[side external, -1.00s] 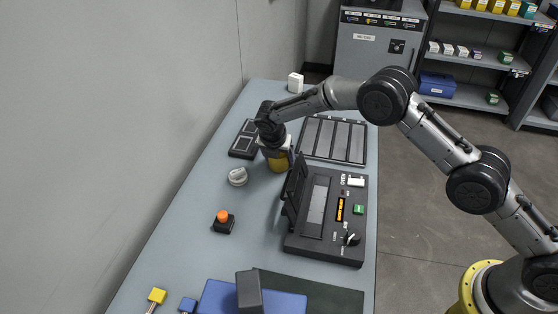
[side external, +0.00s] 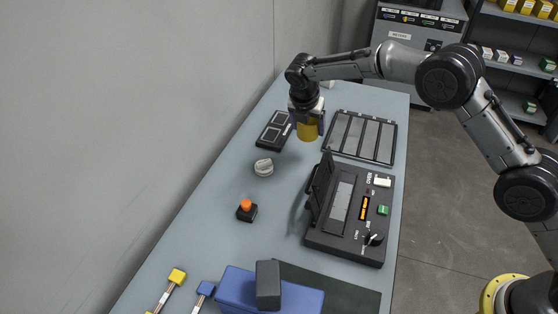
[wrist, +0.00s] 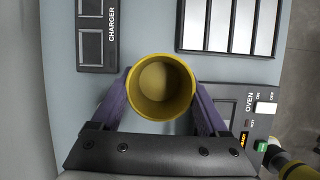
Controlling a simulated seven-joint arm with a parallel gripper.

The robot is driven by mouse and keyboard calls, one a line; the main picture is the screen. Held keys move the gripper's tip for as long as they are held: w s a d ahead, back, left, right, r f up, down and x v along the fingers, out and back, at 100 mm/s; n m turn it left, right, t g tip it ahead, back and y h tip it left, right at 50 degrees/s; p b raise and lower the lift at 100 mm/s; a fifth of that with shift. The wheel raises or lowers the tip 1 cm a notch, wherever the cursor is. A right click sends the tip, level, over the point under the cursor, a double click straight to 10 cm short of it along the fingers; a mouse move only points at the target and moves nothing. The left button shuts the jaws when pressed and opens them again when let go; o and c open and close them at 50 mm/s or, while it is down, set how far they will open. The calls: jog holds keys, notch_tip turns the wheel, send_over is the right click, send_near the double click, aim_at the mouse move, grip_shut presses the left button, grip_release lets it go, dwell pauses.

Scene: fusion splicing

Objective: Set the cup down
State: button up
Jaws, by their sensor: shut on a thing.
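A yellow cup (side external: 308,131) is held upright at the end of my arm, over the far half of the bench. My gripper (wrist: 160,98) is shut on it, with one purple finger on each side of its wall. The wrist view looks down into the open cup (wrist: 162,82), which looks empty. In the side view the cup appears to be above the bench top, though the exact gap is hard to judge. It is between the black charger (side external: 275,130) and the slotted tray (side external: 361,137).
The black oven unit (side external: 352,210) with its raised lid stands nearer the camera. A grey knob-like piece (side external: 264,167) and an orange button (side external: 246,206) sit to the left. Bare bench (side external: 225,180) lies around them. A wall borders the left.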

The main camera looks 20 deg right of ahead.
jog(key=shift+d+r, duration=0.15)
jog(key=shift+r, duration=0.25)
jog(key=s+d+r+m+g, duration=0.2)
jog(key=s+d+r+m, duration=0.1)
jog(key=d+m, duration=0.25)
jog(key=s+d+r+m+g, duration=0.1)
jog(key=s+d+r+m, duration=0.1)
jog(key=s+d+m, duration=0.3)
jog(key=s+d+r+m+g+y, duration=0.25)
jog(key=s+m+g, duration=0.4)
jog(key=m, duration=0.65)
jog(key=w+a+f+m+t+y, duration=0.2)
jog(key=w+a+m+t+y, duration=0.15)
jog(key=a+m, duration=0.65)
jog(key=w+a+f+m+t+y, duration=0.15)
jog(key=w+a+m, duration=0.25)
jog(key=a+m, duration=0.65)
jog(key=shift+m+t+y, duration=0.25)
jog(key=shift+m+t, duration=0.05)
jog(key=shift+t, duration=0.35)
jog(key=s+a+f, duration=0.3)
jog(key=a, duration=0.6)
jog(key=s+a+f, duration=0.3)
jog(key=a, duration=0.6)
jog(key=s+a+f, duration=0.3)
jog(key=s+a, duration=0.1)
jog(key=a, duration=0.4)
jog(key=shift+a+f, duration=0.1)
jog(key=shift+a, duration=0.3)
jog(key=shift+f, duration=2.4)
